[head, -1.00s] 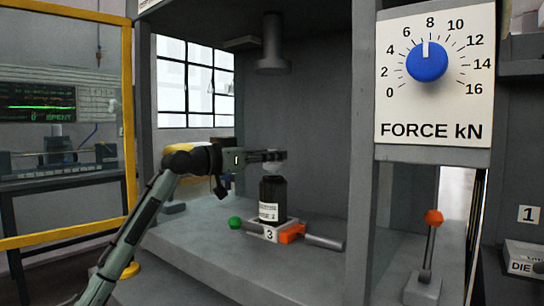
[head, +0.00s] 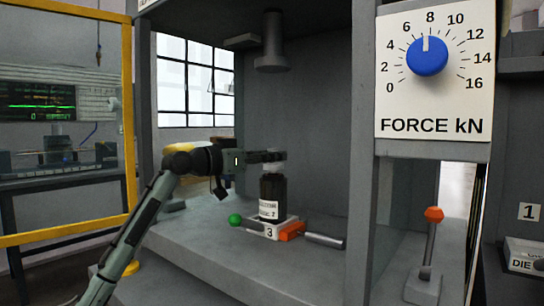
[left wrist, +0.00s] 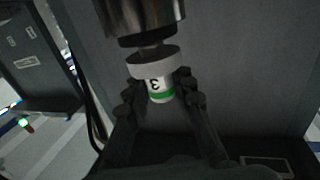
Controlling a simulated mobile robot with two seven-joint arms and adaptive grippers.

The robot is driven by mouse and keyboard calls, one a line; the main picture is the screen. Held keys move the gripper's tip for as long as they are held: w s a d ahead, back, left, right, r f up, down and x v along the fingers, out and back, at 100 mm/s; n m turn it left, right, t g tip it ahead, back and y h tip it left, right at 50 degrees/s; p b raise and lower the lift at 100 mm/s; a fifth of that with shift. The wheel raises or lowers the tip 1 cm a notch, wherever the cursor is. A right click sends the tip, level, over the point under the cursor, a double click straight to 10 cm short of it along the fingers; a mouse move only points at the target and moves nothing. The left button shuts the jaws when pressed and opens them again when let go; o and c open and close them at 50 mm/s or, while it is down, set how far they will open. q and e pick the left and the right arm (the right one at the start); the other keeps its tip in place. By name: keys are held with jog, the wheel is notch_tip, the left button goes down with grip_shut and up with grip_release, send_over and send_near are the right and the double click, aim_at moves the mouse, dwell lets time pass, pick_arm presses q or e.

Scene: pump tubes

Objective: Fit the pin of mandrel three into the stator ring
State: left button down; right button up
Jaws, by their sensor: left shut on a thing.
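Mandrel three (left wrist: 158,86), a white cylinder marked 3 with a green band, is held between the fingers of my left gripper (left wrist: 160,92) in the left wrist view. Its white flange (left wrist: 153,66) faces a shiny cylinder with a dark ring (left wrist: 147,40); a short brownish stem shows between them. In the head view my left gripper (head: 280,156) is just above the dark labelled cylinder (head: 272,188), which stands upright on the block marked 3 (head: 270,232). The stator ring is too small to make out there. I cannot tell how deep the pin is. My right gripper is out of view.
The press ram (head: 272,45) hangs above the gripper. A green knob (head: 235,219), an orange clamp (head: 291,231) and a grey bar (head: 325,241) flank the block. A grey post (head: 362,220) stands to the right. The grey bed (head: 250,260) in front is clear.

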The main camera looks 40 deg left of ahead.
pick_arm(q)
jog(key=shift+f+b, duration=0.45)
jog(key=shift+f, duration=0.15)
jog(key=c, duration=1.2)
grip_release()
jog(key=shift+f, duration=0.15)
jog(key=shift+s, duration=0.1)
jog(key=s+a, duration=0.1)
jog(key=s, duration=1)
jog(key=shift+s+a, duration=0.35)
jog(key=shift+s, duration=0.05)
jog(key=shift+r, duration=0.2)
